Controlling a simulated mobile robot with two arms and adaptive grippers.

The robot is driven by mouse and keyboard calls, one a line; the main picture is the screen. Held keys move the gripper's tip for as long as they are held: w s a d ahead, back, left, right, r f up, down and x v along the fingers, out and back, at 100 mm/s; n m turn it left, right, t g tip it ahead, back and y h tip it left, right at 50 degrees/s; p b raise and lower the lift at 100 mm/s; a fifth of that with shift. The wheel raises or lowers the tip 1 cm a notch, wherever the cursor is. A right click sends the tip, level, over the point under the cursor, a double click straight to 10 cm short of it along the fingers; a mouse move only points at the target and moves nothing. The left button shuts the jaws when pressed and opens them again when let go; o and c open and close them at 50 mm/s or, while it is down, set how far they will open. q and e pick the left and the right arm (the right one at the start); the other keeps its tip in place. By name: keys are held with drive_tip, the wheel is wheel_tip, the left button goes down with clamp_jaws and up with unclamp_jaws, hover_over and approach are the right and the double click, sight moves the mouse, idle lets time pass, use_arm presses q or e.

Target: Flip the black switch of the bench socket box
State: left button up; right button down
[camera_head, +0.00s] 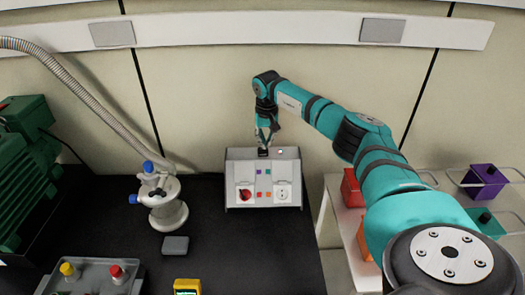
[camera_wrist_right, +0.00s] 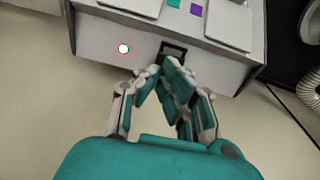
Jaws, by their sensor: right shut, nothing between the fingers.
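The bench socket box (camera_head: 262,197) is a light grey box at the back of the black bench, with a red round switch and a white socket on its sloped front. Its top side also shows in the right wrist view (camera_wrist_right: 97,40). The black switch (camera_wrist_right: 178,48) sits on that side, partly hidden by my fingertips. My right gripper (camera_head: 264,147) is shut and empty, pointing down at the switch; it also shows in the right wrist view (camera_wrist_right: 170,68). The fingertips overlap the switch, but I cannot tell whether they touch it. My left gripper is not in view.
A small lit round lamp (camera_wrist_right: 123,48) is beside the switch. A white valve fitting (camera_head: 168,212) with blue knobs and a hose stands left of the box. A grey tray (camera_head: 98,266) and yellow device (camera_head: 187,287) lie in front. Coloured bins stand on the right.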

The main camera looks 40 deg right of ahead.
sight(266, 151)
drive_tip(key=shift+f+b, duration=0.7)
drive_tip(key=shift+f, duration=0.5)
idle(0.4)
drive_tip(key=shift+r+p, duration=0.7)
drive_tip(key=shift+r, duration=0.15)
drive_tip(key=shift+r+p, duration=1.9)
drive_tip(key=shift+r, duration=0.8)
drive_tip(key=shift+f, duration=0.1)
